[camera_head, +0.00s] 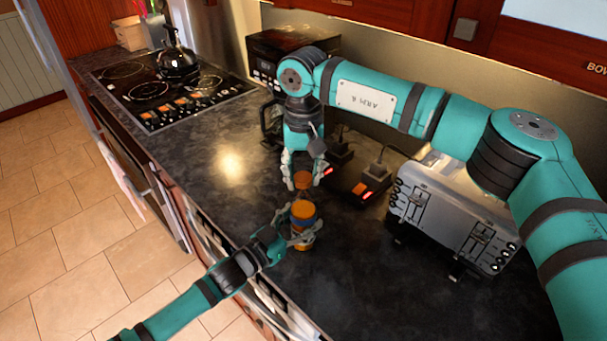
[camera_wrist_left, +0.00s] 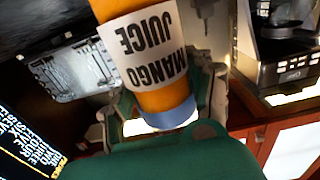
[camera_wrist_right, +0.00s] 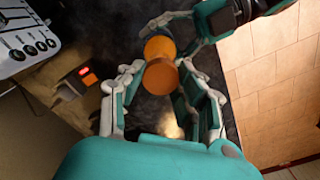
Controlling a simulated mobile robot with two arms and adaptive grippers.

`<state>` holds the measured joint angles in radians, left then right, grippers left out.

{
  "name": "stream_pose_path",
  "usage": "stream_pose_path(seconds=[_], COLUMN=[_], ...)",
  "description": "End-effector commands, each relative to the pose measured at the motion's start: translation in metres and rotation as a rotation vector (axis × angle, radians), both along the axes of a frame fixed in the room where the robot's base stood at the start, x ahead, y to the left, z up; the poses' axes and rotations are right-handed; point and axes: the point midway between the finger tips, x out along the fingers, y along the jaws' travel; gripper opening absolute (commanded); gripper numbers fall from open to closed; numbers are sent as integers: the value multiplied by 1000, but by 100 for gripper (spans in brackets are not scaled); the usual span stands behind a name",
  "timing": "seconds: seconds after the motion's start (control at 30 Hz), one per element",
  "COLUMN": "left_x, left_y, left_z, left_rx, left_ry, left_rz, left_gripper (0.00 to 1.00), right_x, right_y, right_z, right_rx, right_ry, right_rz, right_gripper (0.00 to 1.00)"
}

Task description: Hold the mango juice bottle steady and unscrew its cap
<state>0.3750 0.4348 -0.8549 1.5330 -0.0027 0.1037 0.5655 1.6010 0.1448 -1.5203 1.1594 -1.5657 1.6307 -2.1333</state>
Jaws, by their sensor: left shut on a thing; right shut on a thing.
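The mango juice bottle (camera_head: 303,213) is orange with a blue band and stands roughly upright over the counter near its front edge. My left gripper (camera_head: 300,238) is shut around it from the front. In the left wrist view the bottle's white label (camera_wrist_left: 145,48) reads upside down, with the blue band (camera_wrist_left: 172,116) near it. My right gripper (camera_head: 303,184) points down above the bottle, shut on a small orange cap (camera_head: 302,180). The cap (camera_wrist_right: 161,77) overlaps the bottle (camera_wrist_right: 159,47) in the right wrist view. In the head view the cap appears slightly apart above the bottle.
A metal toaster (camera_head: 455,215) stands to the right, with dark devices (camera_head: 365,185) with red lights behind the grippers. A stove with a kettle (camera_head: 178,62) is at the far left. The dark counter (camera_head: 370,290) is clear at front right. The counter's front edge is close to the bottle.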

Motion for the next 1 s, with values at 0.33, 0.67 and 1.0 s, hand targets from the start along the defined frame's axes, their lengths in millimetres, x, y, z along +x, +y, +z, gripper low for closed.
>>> stream_pose_path(seconds=[0.33, 0.67, 1.0], left_x=[0, 0, 0], left_y=[0, 0, 0], left_z=[0, 0, 0], left_rx=[-1, -1, 0], left_ry=[1, 1, 0], left_rz=[0, 0, 0], left_gripper=[0, 0, 81], right_x=[0, 0, 0], right_y=[0, 0, 0], right_z=[15, 40, 40], right_rx=[0, 0, 0], right_ry=[-1, 1, 0], right_rz=[0, 0, 0], right_gripper=[0, 0, 0])
